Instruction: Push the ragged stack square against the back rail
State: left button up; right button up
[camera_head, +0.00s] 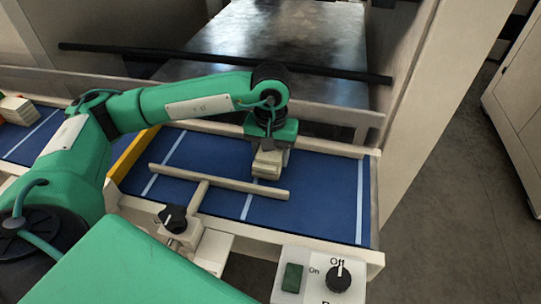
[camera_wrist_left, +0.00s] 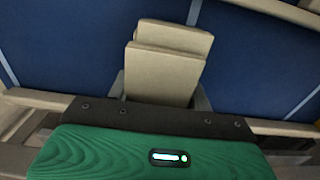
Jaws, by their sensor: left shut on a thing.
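The ragged stack (camera_head: 267,168) is a small pile of beige pieces with uneven edges over the blue bed. My left gripper (camera_head: 268,160) comes down from above and is shut on it. In the left wrist view the stack (camera_wrist_left: 165,72) sits between the fingers (camera_wrist_left: 160,95), its upper piece offset from the one beneath. Whether its underside touches the bed is hidden. The beige back rail (camera_head: 320,146) runs along the far edge of the bed, behind the stack; the exact gap cannot be told. My right gripper is not in view.
A T-shaped beige bar (camera_head: 222,182) lies in front of the stack, with a black knob (camera_head: 173,217) at its stem. The blue bed (camera_head: 325,190) is clear to the right. Another beige stack (camera_head: 18,110) stands far left. A switch box (camera_head: 320,280) is at the front.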

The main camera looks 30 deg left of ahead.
pick_arm(q)
jog(key=shift+w+a+b, duration=0.15)
jog(key=shift+w+b, duration=0.2)
jog(key=shift+w, duration=0.2)
dwell(1.3)
jog(key=shift+r+b, duration=0.15)
jog(key=shift+b, duration=0.35)
dwell(1.4)
jog(key=shift+f+b, duration=0.25)
jog(key=shift+b, duration=0.3)
dwell(0.4)
jog(key=shift+s, duration=0.15)
jog(key=o, duration=1.1)
jog(key=shift+c, duration=0.2)
jog(key=shift+r, duration=0.1)
